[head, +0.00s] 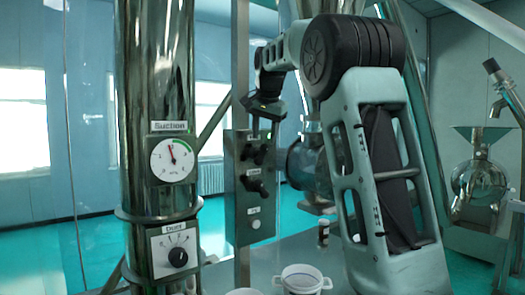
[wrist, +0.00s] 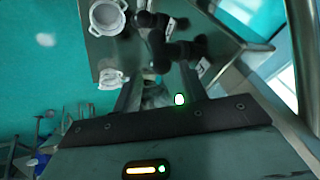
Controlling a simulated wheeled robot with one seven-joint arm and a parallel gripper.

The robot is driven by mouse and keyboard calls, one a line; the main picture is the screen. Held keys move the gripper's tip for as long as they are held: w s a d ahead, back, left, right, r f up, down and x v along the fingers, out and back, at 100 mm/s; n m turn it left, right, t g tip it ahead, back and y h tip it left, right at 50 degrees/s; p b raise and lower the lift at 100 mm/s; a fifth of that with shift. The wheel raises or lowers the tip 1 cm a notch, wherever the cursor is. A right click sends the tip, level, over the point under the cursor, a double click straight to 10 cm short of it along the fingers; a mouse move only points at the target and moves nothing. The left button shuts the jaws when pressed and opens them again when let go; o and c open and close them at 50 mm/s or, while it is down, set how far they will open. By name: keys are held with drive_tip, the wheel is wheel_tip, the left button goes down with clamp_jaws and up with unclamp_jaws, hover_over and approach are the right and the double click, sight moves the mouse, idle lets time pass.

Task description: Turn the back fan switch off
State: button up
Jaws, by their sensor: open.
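A grey control box (head: 253,190) on a post carries an upper black switch (head: 257,152), a lower black switch (head: 255,186) and a white button (head: 256,223). Their small labels are too blurred to read, so I cannot tell which one is the back fan switch. My gripper (head: 264,124) points down at the top of the box, close to the upper switch; contact cannot be made out. In the wrist view my gripper (wrist: 160,82) has its fingers apart. Dark switch shapes (wrist: 178,50) show just beyond the fingers. The switch positions are unclear.
A steel column with a suction gauge (head: 173,160) and a duct dial (head: 174,250) stands left of the box. White cups (head: 302,278) are on the table below. Steel piping (head: 311,165) lies behind the box, and a hopper machine (head: 482,180) stands far right.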

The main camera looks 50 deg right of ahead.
sight(263, 148)
drive_tip(key=p+x, duration=0.1)
drive_tip(key=x, duration=0.6)
drive_tip(key=shift+f+p, duration=0.1)
drive_tip(key=shift+p, duration=0.2)
clamp_jaws()
